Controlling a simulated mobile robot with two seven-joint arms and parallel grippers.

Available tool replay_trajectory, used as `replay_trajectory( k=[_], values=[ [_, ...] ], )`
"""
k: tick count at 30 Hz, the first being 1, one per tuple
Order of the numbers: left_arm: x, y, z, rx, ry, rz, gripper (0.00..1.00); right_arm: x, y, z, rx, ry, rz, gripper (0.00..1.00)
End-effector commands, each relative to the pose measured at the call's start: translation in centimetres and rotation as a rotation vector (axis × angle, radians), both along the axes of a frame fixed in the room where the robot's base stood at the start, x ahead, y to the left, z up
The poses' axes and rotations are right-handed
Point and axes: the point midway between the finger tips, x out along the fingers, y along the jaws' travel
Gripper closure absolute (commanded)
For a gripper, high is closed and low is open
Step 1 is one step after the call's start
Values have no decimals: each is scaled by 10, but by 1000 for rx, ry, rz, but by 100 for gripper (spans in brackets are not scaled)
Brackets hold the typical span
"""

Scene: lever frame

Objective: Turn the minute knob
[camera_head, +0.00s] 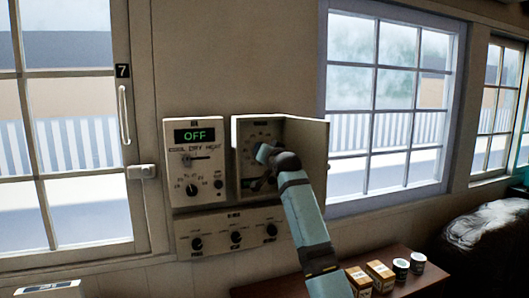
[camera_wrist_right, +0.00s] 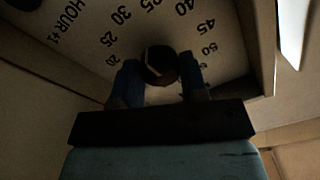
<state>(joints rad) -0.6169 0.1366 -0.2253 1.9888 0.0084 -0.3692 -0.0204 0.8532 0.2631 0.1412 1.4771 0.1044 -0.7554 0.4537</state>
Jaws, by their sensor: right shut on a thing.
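The minute knob (camera_wrist_right: 158,68) is a dark round knob on a pale dial face (camera_wrist_right: 205,45) with printed numbers in the right wrist view. My right gripper (camera_wrist_right: 160,85) has one finger on each side of the knob and is shut on it. A light line shows on the knob's face. The knob is hidden or too dark to make out there. My left gripper is not in view.
A control panel (camera_head: 180,140) reading OFF is left of the box. A panel with three knobs (camera_head: 214,246) is below. The box's open door (camera_head: 312,150) stands close on the arm's right. Small cartons (camera_head: 380,272) and cups (camera_head: 401,268) stand on a table (camera_head: 425,278).

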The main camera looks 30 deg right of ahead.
Motion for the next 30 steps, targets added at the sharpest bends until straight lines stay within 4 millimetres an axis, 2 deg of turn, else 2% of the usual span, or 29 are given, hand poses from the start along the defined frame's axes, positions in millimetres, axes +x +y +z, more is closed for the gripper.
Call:
replay_trajectory(
  k=[13, 14, 16, 17, 26, 30],
  values=[
    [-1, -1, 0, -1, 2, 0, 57, 0, 0, 0, 7, -3, -1, 84],
    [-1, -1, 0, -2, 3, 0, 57, 0, 0, 0, 7, -3, -1, 53],
    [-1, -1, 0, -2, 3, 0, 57, 0, 0, 0, 6, -3, -1, 37],
    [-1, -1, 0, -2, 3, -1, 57, 0, 0, 0, 6, -3, -1, 35],
    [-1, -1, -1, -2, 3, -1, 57, -2, 0, 0, 7, -2, 0, 35],
    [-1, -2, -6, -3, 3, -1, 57, -15, 3, -3, 6, -4, 0, 35]
  ],
)
